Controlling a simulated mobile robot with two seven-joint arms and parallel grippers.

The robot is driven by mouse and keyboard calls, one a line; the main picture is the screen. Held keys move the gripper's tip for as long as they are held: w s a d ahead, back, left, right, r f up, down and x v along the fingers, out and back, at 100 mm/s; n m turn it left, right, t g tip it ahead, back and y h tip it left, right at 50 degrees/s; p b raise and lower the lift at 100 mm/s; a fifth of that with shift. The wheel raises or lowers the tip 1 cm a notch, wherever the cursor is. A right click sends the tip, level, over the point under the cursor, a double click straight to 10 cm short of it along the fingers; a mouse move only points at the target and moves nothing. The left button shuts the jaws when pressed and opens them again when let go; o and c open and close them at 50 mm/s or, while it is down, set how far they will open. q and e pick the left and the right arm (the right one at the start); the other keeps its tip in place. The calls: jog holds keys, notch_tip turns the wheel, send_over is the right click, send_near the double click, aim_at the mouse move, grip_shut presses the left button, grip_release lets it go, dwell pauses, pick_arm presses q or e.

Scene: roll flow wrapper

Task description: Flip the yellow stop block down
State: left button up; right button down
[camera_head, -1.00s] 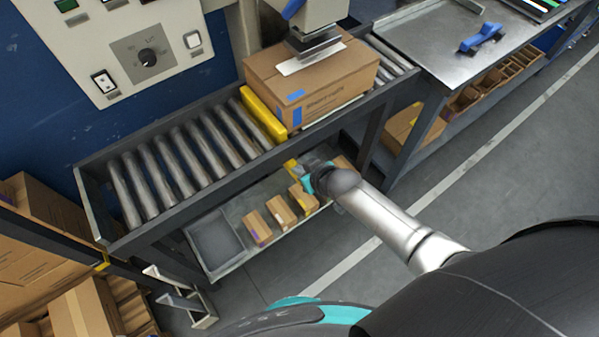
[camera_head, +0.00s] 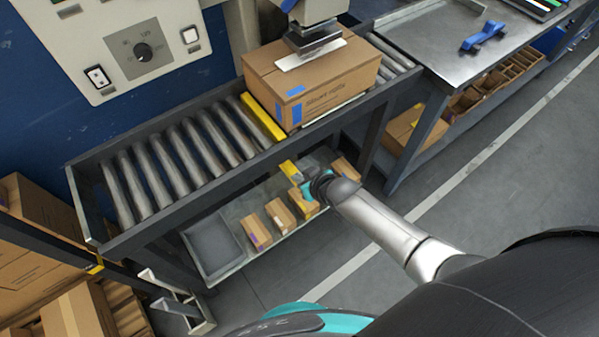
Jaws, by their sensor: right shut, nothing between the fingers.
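The yellow stop block (camera_head: 264,117) is a long bar across the roller conveyor, beside the near-left side of the cardboard box (camera_head: 312,84). It lies low, about level with the rollers, and shows as a thin strip. My right gripper (camera_head: 289,171) is in front of the conveyor's near rail, below and right of the block and apart from it. Its yellow-tipped fingers are shut and empty. My left gripper is not in view.
The conveyor rollers (camera_head: 172,164) left of the block are bare. A label head (camera_head: 318,40) stands over the box. Small cartons (camera_head: 280,214) and a grey tray (camera_head: 213,247) sit on the shelf below. A metal table (camera_head: 440,45) stands at right.

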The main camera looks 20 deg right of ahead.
jog(key=shift+s+f, duration=0.2)
jog(key=shift+w+r+p, duration=0.1)
jog(key=shift+r+p, duration=0.4)
jog(key=shift+p, duration=0.15)
notch_tip(320, 180, up, 4)
jog(key=p, duration=0.3)
jog(key=shift+w+p, duration=0.1)
jog(key=shift+p, duration=0.25)
jog(key=p+v, duration=0.3)
jog(key=v, duration=0.6)
jog(key=shift+s, duration=0.3)
jog(key=s+d+f+m+g+h+b, duration=0.1)
jog(key=s+d+f+g+h+b, duration=0.15)
jog(key=s+f, duration=0.95)
jog(key=s+d+f+g+h+b, duration=0.1)
jog(key=s+d+f+g+b, duration=0.2)
jog(key=s+f, duration=0.85)
jog(key=s+f+g+b, duration=0.1)
jog(key=s+f+g, duration=0.1)
jog(key=s+f, duration=0.5)
jog(key=s, duration=0.2)
jog(key=shift+s+a, duration=0.25)
jog(key=shift+a, duration=0.05)
